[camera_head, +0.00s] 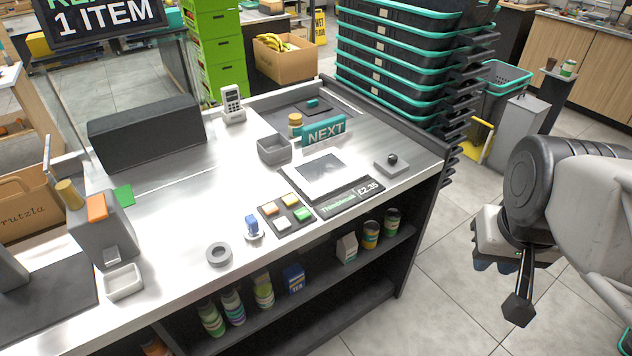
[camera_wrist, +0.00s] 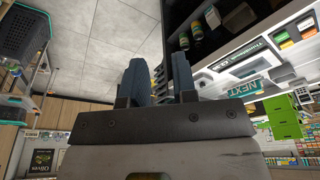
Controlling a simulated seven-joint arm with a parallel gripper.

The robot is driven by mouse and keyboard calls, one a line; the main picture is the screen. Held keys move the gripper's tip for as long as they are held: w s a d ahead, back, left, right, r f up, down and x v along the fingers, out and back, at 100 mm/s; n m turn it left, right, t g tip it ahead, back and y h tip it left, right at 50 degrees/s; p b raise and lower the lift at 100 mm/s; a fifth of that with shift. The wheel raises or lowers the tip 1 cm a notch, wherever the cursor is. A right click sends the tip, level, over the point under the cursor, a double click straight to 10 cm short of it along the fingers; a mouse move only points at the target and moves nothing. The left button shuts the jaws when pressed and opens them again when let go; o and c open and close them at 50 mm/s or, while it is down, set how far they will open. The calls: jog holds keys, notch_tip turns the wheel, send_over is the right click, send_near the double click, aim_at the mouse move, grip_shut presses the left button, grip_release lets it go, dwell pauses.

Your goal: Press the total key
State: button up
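A dark keypad (camera_head: 287,231) lies on the steel counter, with a yellow key (camera_head: 290,200), an orange key (camera_head: 269,209), a white key (camera_head: 283,223) and a green key (camera_head: 302,214). Any key labels are too small to read, so I cannot tell which is the total key. The green key also shows at the upper right of the wrist view (camera_wrist: 287,45). My gripper (camera_head: 500,266) hangs over the floor to the right of the counter, well away from the keypad. In the wrist view its two dark fingers (camera_wrist: 158,66) stand apart with nothing between them.
A price display reading £2.35 (camera_head: 350,198) and a scanner plate (camera_head: 320,174) adjoin the keypad. A small blue-topped item (camera_head: 252,227) stands left of it. A NEXT sign (camera_head: 324,131) and a black knob (camera_head: 392,160) are behind. Stacked baskets (camera_head: 400,65) stand beyond the counter.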

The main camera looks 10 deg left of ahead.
grip_shut()
dwell(1.1)
